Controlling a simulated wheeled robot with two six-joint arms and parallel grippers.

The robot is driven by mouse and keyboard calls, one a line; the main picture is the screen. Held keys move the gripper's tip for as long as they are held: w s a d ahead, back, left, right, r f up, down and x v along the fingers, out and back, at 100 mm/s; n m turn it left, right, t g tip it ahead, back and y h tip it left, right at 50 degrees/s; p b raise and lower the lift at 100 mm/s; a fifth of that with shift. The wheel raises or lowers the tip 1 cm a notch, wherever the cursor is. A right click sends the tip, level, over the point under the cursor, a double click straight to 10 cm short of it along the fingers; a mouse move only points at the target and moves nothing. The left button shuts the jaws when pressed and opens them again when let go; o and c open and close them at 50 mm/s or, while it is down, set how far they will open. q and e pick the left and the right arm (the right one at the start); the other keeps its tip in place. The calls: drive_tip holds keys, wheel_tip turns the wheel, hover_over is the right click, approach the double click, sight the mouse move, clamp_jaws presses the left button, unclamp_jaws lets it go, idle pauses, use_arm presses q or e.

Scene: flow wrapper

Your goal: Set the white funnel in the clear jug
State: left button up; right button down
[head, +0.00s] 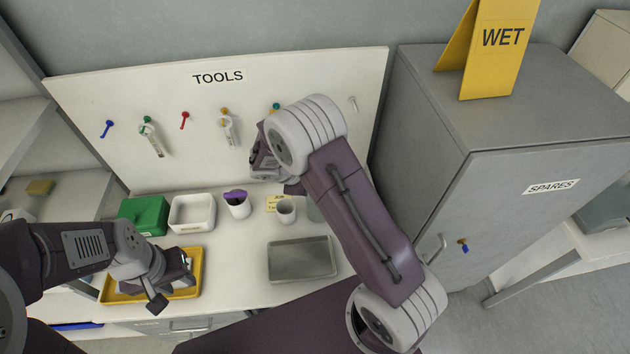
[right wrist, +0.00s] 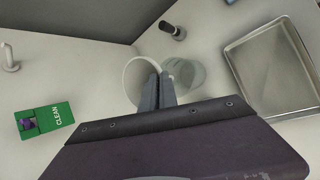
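The white funnel (right wrist: 131,78) shows in the right wrist view as a pale round rim at my right gripper (right wrist: 158,88). The gripper's fingers are close together on the rim's near right side. The clear jug (right wrist: 189,74), a greenish see-through vessel, stands just right of the funnel and beyond the fingers. In the head view the jug (head: 315,210) is partly hidden behind my right arm, and the funnel cannot be made out. My right gripper (head: 262,163) is in front of the tools board there. My left gripper (head: 171,283) is open and empty over the yellow tray.
On the counter are a yellow tray (head: 112,292), a green box (head: 146,215), a white bin (head: 192,212), a cup with something purple (head: 238,207), a pale cup (head: 286,211) and a metal tray (head: 302,260). The tools board (head: 90,95) stands behind; a grey cabinet (head: 425,140) stands right.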

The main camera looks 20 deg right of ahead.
drive_tip(key=shift+f, duration=0.15)
drive_tip(key=shift+f+b, duration=2.85)
drive_tip(key=shift+f+b, duration=1.75)
drive_tip(key=shift+b, duration=0.05)
drive_tip(key=c, duration=1.6)
unclamp_jaws()
